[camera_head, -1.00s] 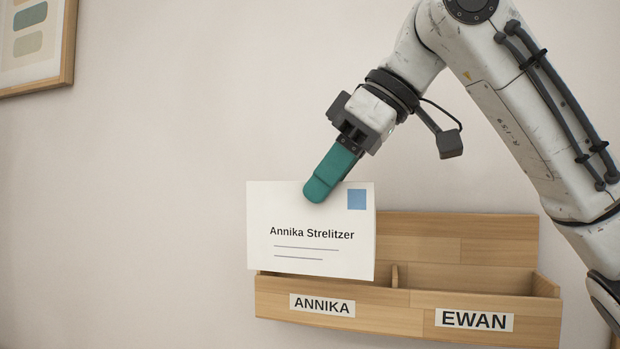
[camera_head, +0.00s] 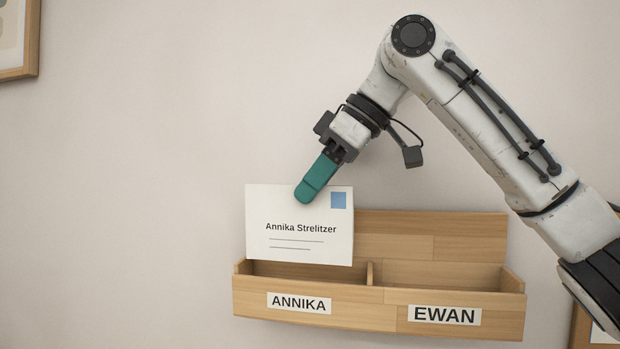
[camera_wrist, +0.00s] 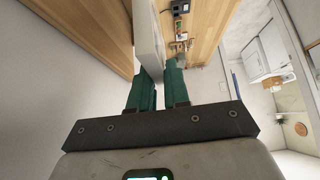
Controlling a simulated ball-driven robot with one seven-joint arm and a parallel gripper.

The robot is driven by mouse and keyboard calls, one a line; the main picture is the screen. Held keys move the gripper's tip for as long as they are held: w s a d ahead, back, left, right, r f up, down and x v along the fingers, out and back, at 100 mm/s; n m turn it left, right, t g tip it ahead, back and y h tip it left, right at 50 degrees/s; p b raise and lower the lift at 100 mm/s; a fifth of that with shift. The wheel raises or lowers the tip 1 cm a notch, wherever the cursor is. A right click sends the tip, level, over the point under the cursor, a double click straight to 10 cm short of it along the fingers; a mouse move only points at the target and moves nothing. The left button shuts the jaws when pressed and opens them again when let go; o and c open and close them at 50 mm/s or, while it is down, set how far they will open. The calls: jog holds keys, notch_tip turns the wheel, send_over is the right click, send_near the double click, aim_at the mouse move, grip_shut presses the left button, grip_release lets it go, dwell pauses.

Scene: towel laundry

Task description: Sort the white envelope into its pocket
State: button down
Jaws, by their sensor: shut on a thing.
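The white envelope (camera_head: 285,255) reads "Annika Strelitzer" and has a blue stamp square at its upper right. My gripper (camera_head: 304,197) has teal fingers shut on the envelope's top edge, and it holds the envelope upright. In the wrist view the envelope shows edge-on as a pale strip (camera_wrist: 146,38) between the fingertips (camera_wrist: 160,78). A wooden rack (camera_head: 355,314) on the wall has a left pocket labelled ANNIKA (camera_head: 299,303) and a right pocket labelled EWAN (camera_head: 444,315). The envelope's bottom edge shows above the ANNIKA pocket's front wall, and part of the pocket's interior is visible below it.
A low divider (camera_head: 370,273) separates the two pockets, and the EWAN pocket looks empty. A framed picture (camera_head: 34,40) hangs at the upper left. Another wooden frame edge (camera_head: 580,330) shows at the lower right. The wall left of the rack is bare.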

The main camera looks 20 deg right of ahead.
aim_at(317, 225)
jog(key=shift+w+d+f+b, duration=0.25)
jog(key=shift+w+f+b, duration=0.15)
jog(key=shift+f, duration=0.75)
jog(key=shift+w+d+f+b, duration=0.25)
jog(key=shift+f+b, duration=0.1)
jog(key=shift+f, duration=0.75)
jog(key=shift+w+d+f+b, duration=0.2)
jog(key=shift+w+f+b, duration=0.2)
jog(key=shift+f, duration=0.75)
jog(key=c, duration=1)
grip_release()
jog(key=v, duration=1.1)
jog(key=shift+b, duration=0.3)
jog(key=shift+f, duration=0.1)
